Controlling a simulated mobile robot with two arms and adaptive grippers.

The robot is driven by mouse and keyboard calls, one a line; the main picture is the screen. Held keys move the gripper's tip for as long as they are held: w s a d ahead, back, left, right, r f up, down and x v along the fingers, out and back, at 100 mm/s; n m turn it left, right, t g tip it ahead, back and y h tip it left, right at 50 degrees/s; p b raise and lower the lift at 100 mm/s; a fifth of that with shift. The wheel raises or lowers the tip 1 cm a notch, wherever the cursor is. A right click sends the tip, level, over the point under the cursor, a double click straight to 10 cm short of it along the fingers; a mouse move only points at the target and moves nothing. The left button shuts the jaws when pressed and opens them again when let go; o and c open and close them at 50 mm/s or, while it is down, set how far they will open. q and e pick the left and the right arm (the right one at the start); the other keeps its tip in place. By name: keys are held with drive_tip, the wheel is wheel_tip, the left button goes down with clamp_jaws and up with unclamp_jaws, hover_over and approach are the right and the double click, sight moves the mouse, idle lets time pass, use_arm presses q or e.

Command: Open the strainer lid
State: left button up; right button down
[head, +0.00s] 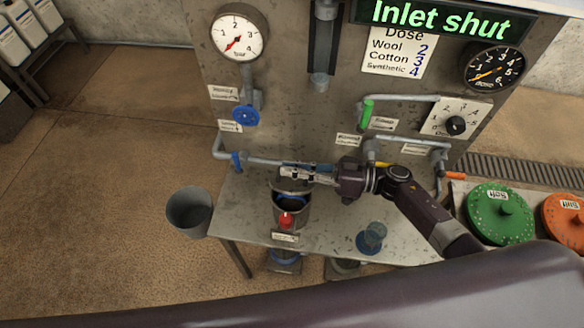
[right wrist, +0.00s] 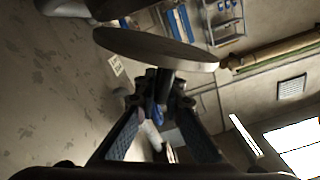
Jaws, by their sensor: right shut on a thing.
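The strainer (head: 297,216) is a dark metal pot on the bench with a red part on its front. Its lid (head: 289,185) shows as a dark disc at the back of the opening, raised off the rim, and a blue ring shows inside the mouth. In the right wrist view, the lid (right wrist: 155,47) is a round plate seen nearly edge-on just beyond the fingertips. My right gripper (head: 290,173) is at the lid, and in the wrist view (right wrist: 163,85) its fingers are shut on a small dark part by the lid, likely its handle. My left gripper is not in view.
The metal bench (head: 325,232) stands before a grey panel with gauges, pipes and an "Inlet shut" display (head: 440,18). A grey bucket (head: 190,211) is left of the bench. Green (head: 500,213) and orange (head: 566,222) lids are far right.

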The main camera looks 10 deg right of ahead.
drive_tip(key=shift+w+r, duration=0.15)
drive_tip(key=shift+r, duration=0.05)
drive_tip(key=c, duration=2)
unclamp_jaws()
drive_tip(key=shift+d+f, duration=0.1)
drive_tip(key=shift+c, duration=0.2)
drive_tip(key=shift+f, duration=0.1)
